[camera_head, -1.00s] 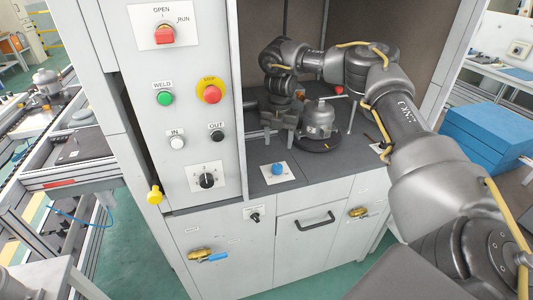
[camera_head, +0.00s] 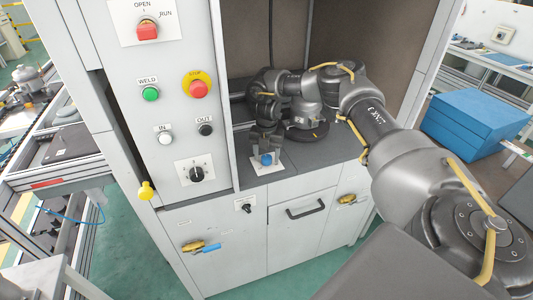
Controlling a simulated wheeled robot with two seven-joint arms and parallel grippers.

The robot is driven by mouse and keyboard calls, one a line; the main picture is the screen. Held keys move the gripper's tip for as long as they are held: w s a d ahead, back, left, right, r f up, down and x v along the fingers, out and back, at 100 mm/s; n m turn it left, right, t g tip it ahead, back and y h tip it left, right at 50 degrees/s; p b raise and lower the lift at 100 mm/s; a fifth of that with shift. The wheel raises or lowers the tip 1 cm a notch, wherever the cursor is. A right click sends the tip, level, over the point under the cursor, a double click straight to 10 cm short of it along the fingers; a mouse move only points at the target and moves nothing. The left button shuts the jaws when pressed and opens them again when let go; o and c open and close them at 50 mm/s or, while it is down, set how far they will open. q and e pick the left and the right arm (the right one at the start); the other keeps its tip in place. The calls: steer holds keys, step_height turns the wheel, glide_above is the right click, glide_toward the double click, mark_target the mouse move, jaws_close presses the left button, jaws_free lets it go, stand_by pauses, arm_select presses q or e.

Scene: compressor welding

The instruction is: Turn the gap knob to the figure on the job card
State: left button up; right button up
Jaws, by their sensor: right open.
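My right gripper (camera_head: 266,148) points down over a blue knob (camera_head: 267,160) on a white plate (camera_head: 277,161) on the grey worktop. It is open, with its fingers around or just above the knob; I cannot tell whether they touch it. A black dial knob (camera_head: 196,174) sits on a scale plate on the left panel, and a small black knob (camera_head: 245,207) is on the lower front. No lettering that I can read marks any of them as the gap knob. I cannot make out a job card. My left gripper is not in view.
A grey compressor (camera_head: 305,114) stands on a dark round base behind my right gripper. The panel also carries a green button (camera_head: 150,94), a red stop button (camera_head: 197,88) and a red switch (camera_head: 148,30). The cabinet's side wall (camera_head: 222,90) stands left of the gripper.

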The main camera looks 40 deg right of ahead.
steer(key=shift+f, duration=0.1)
steer(key=c, duration=1)
